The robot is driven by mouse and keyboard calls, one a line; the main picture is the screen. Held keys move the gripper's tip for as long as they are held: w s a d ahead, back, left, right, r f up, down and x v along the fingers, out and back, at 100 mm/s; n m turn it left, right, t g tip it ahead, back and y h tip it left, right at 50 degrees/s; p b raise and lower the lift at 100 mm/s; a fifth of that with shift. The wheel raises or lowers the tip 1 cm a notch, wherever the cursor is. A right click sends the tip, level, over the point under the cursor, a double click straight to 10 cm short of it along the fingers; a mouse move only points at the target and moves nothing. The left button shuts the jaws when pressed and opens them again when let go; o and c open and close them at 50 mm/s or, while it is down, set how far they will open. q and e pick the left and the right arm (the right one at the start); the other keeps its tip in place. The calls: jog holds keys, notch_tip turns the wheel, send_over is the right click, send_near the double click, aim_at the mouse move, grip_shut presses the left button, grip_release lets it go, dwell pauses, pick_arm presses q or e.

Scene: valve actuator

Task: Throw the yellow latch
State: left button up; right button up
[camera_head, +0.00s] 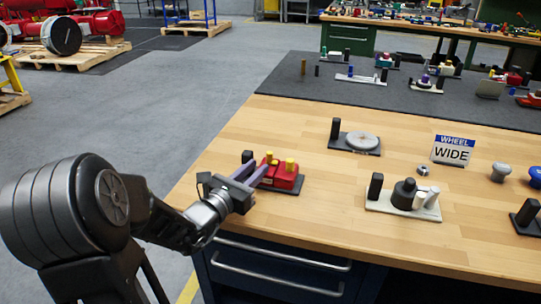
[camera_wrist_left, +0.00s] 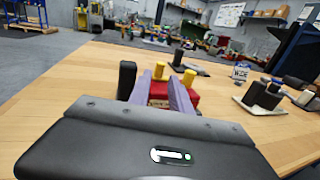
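A red block (camera_head: 280,178) with two yellow knobs, the left one (camera_head: 268,158) and the right one (camera_head: 290,165), sits near the table's left edge. A black post (camera_head: 247,157) stands at its left end. My left gripper (camera_head: 254,170) reaches in from the left, low at the block's near left side. In the left wrist view its purple fingers (camera_wrist_left: 166,80) are apart, with the red block (camera_wrist_left: 159,91) showing between them. The left yellow knob (camera_wrist_left: 160,70) shows just beyond the fingertips, the right knob (camera_wrist_left: 188,77) to their right. Contact is unclear. My right gripper is out of view.
To the right on the wooden table (camera_head: 330,220) are a grey disc fixture (camera_head: 361,142), a white-based fixture (camera_head: 402,199) with a black knob, and a WHEEL WIDE sign (camera_head: 453,150). Blue drawers (camera_head: 275,270) lie below the front edge.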

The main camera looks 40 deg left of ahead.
aim_at(268, 158)
pick_arm(q)
jog(key=w, duration=0.7)
jog(key=shift+w+a+b, duration=0.15)
jog(key=shift+a+b, duration=0.15)
jog(key=shift+c, duration=0.4)
grip_shut()
dwell(0.7)
